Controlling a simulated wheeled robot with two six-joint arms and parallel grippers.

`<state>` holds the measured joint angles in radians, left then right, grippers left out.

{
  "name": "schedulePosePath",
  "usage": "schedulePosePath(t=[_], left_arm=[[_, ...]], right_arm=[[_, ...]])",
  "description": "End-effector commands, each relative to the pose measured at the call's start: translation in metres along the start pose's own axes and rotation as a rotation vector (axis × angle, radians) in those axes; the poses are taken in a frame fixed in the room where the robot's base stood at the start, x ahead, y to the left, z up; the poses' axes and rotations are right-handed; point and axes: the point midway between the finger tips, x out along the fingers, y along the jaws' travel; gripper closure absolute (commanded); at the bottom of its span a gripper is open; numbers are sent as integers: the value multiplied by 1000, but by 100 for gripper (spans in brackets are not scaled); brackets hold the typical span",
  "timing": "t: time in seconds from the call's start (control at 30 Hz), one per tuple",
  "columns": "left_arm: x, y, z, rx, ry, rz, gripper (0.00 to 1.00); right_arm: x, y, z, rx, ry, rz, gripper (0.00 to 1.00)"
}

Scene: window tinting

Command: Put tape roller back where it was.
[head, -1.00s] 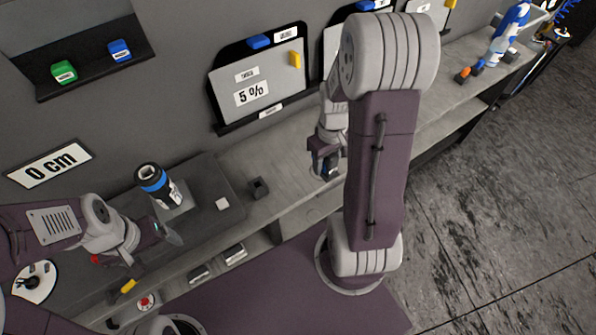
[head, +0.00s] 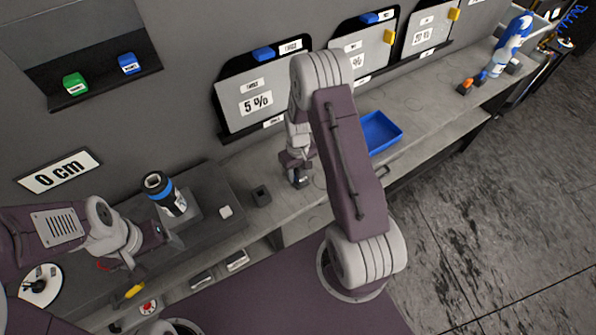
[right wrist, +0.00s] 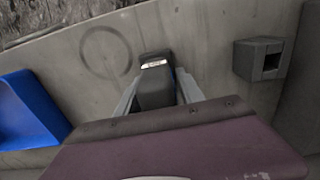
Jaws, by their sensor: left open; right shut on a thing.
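The tape roller (right wrist: 155,82) is a dark piece with a pale label and a bit of blue at its side. In the right wrist view it sits between the two fingers of my right gripper (right wrist: 160,92), which is shut on it. In the head view my right gripper (head: 298,178) is low over the bench, right of a small dark square holder (head: 262,195). The holder also shows in the right wrist view (right wrist: 262,60), with its opening empty. I cannot tell whether the roller touches the bench. My left gripper (head: 168,236) is open and empty near the left work surface.
A blue tray (head: 380,132) lies on the bench behind my right arm. A faint ring mark (right wrist: 105,52) is on the bench. A black and blue can-like roll (head: 164,192) stands left of the holder. Tint panels (head: 262,98) line the wall.

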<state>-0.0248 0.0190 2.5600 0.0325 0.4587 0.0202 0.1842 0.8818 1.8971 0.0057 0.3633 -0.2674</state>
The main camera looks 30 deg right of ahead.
Motion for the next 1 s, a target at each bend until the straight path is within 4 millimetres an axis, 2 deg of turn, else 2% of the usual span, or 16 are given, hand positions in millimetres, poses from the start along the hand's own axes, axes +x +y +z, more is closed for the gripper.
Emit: schedulePosePath(t=[0.27,0.3,0.33,0.37,0.63,0.77,0.87,1.0], left_arm=[[4,0,0,0,0,0,19],[3,0,0,0,0,0,19],[3,0,0,0,0,0,19],[3,0,0,0,0,0,19],[2,0,0,0,0,0,19],[1,0,0,0,0,0,19],[4,0,0,0,0,0,19],[7,0,1,0,0,0,19]], right_arm=[[4,0,0,0,1,0,100],[3,0,0,0,0,0,44],[3,0,0,0,0,0,36],[3,0,0,0,0,0,33],[2,0,0,0,0,0,33],[-8,0,-1,0,4,1,33],[-30,1,-2,0,7,2,33],[-68,1,-2,0,8,2,33]])
